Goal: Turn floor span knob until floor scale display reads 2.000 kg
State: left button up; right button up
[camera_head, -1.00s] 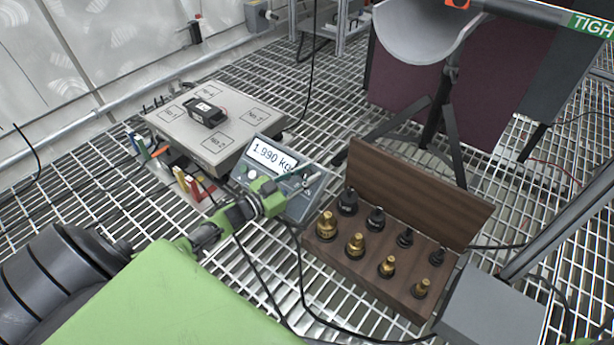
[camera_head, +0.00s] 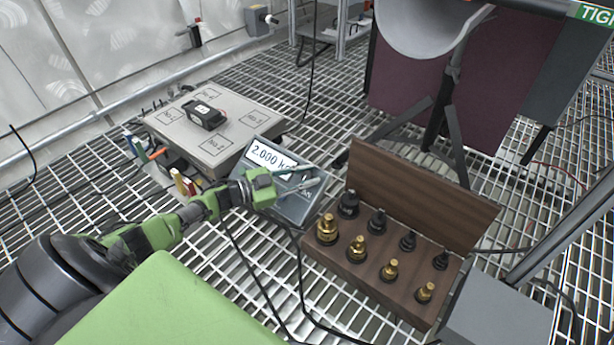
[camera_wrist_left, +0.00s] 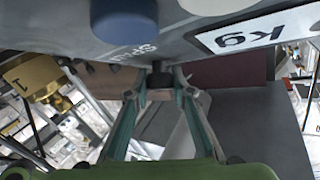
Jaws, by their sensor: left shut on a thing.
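The floor scale display (camera_head: 266,156) in the head view reads 2.000, with the unit partly covered by my left gripper. It sits on a tilted grey indicator box (camera_head: 296,208). My left gripper (camera_head: 312,185) reaches across the front of this box. In the left wrist view its two fingers converge on the small dark span knob (camera_wrist_left: 160,79), beside lettering that starts "SP". The gripper is shut on this knob, which my gripper hides in the head view. The wrist view also shows the display (camera_wrist_left: 240,38) upside down, with "kg" legible. My right gripper is out of view.
A scale platform (camera_head: 217,150) carries a black block (camera_head: 204,115). An open wooden case (camera_head: 420,190) holding several brass and black weights stands right of the indicator. Black cables cross the grated floor (camera_head: 215,262). A tripod (camera_head: 449,125) stands behind the case.

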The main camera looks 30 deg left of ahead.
pick_arm(q)
jog(key=o, duration=1.1)
jog(key=shift+o, duration=0.2)
jog(key=v, duration=1.2)
